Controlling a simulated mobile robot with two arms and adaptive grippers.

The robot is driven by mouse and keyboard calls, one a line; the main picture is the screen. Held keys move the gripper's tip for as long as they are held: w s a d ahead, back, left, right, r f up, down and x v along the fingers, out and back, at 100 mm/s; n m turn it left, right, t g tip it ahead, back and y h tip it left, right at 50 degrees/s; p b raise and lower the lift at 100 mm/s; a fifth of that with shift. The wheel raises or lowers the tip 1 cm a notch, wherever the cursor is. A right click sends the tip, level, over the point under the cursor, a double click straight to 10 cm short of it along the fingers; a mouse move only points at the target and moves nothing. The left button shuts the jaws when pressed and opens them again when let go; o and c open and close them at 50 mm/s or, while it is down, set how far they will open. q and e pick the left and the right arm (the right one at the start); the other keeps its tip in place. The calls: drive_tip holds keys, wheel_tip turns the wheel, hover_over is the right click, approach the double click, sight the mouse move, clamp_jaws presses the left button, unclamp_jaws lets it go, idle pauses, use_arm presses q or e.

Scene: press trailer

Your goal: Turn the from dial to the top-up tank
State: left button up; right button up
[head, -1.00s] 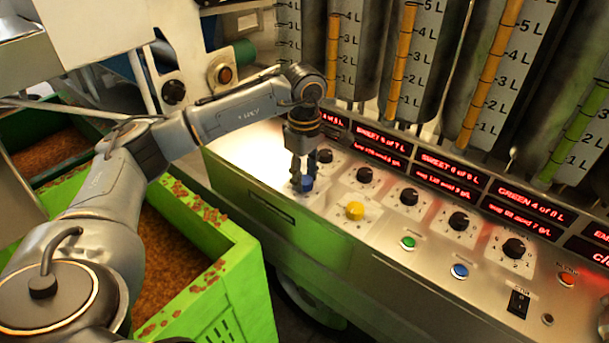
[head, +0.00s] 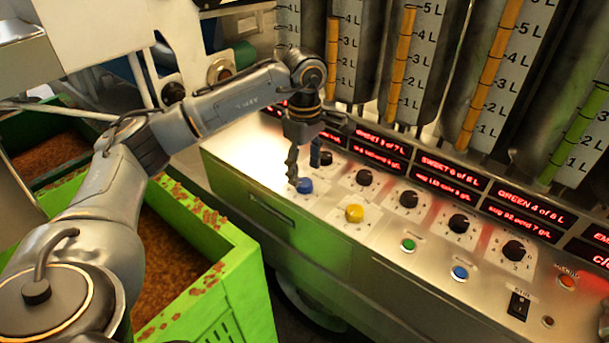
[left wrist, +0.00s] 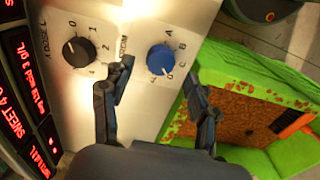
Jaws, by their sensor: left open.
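The blue dial (head: 304,185) is at the left end of the steel control panel (head: 330,205). In the left wrist view the blue dial (left wrist: 160,57) has letters beside it, among them A, B and C. A pale mark on its lower right edge seems to point past C, at a character too small to read surely. My left gripper (head: 304,170) is open just above it, its fingers spread to either side. In the left wrist view the left gripper (left wrist: 158,72) shows its fingertips apart from the dial. The word beside the dial is partly hidden by a finger.
A black numbered dial (left wrist: 78,51) sits close beside one finger. A yellow knob (head: 354,212), green button (head: 408,244) and blue button (head: 460,272) line the panel front. Tall graduated tanks (head: 413,50) stand behind red displays (head: 380,148). A green crate (head: 235,290) stands in front.

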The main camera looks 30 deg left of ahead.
sight(304, 182)
use_arm(q)
wheel_tip(304, 182, up, 9)
drive_tip(key=shift+f, duration=0.15)
idle(0.6)
